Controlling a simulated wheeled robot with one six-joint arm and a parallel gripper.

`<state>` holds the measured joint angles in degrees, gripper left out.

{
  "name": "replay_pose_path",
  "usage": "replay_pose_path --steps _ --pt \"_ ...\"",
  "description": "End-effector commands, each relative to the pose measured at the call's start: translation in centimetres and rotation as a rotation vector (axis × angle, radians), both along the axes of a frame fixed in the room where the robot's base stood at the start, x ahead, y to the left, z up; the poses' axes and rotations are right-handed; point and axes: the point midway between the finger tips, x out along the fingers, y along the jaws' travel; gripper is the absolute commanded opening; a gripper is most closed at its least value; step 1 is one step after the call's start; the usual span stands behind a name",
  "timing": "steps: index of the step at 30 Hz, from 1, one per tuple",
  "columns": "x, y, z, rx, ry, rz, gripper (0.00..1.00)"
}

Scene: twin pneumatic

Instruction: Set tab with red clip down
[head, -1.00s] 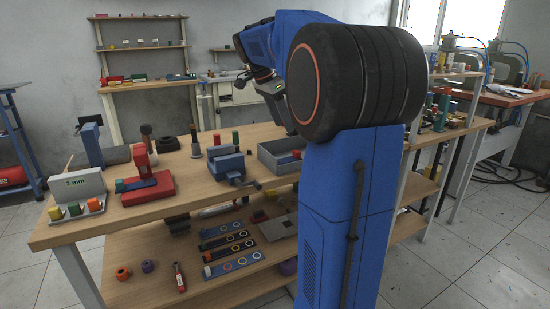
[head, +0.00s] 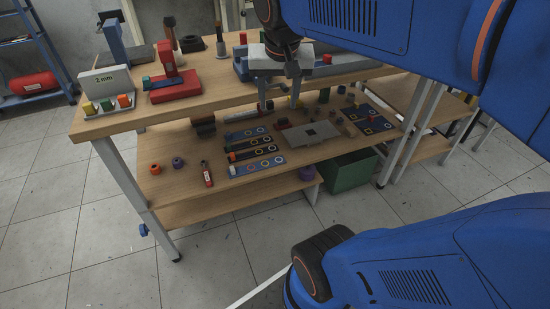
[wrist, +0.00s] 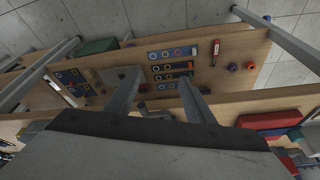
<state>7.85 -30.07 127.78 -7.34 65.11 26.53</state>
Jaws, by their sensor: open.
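My gripper (head: 279,102) is open, hanging in front of the bench edge above the lower shelf. In the wrist view its two fingers (wrist: 160,76) are spread with nothing seen between them. I cannot single out the tab with the red clip for certain. A red-topped piece (head: 124,101) stands beside green and yellow ones in the white "2 mm" holder (head: 105,82) on the bench. A small red piece (head: 232,157) also shows at the left end of the dark strips with coloured rings (head: 256,167) on the lower shelf. Both are clear of my gripper.
A red fixture (head: 173,87) stands on the wooden bench (head: 150,112). On the shelf are a red tool (head: 207,174), orange (head: 155,169) and purple (head: 178,163) rings and a grey plate (head: 298,139). A green bin (head: 350,172) is below. Open floor lies in front.

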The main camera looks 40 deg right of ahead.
Motion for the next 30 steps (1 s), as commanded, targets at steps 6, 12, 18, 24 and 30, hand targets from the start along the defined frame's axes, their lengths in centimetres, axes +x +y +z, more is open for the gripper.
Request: replay_pose_path --steps 6,12,18,24,30 --pt "-5.4 4.6 -5.4 -0.018 -0.043 0.326 0.49" --pt "-8.2 6.7 -8.8 -0.035 -0.073 0.513 0.49" --pt "-8.9 7.2 -9.8 -0.044 -0.083 0.566 0.49" --pt "-8.9 7.2 -9.7 -0.044 -0.083 0.565 0.49" --pt "-8.9 7.2 -9.7 -0.044 -0.083 0.564 0.49"
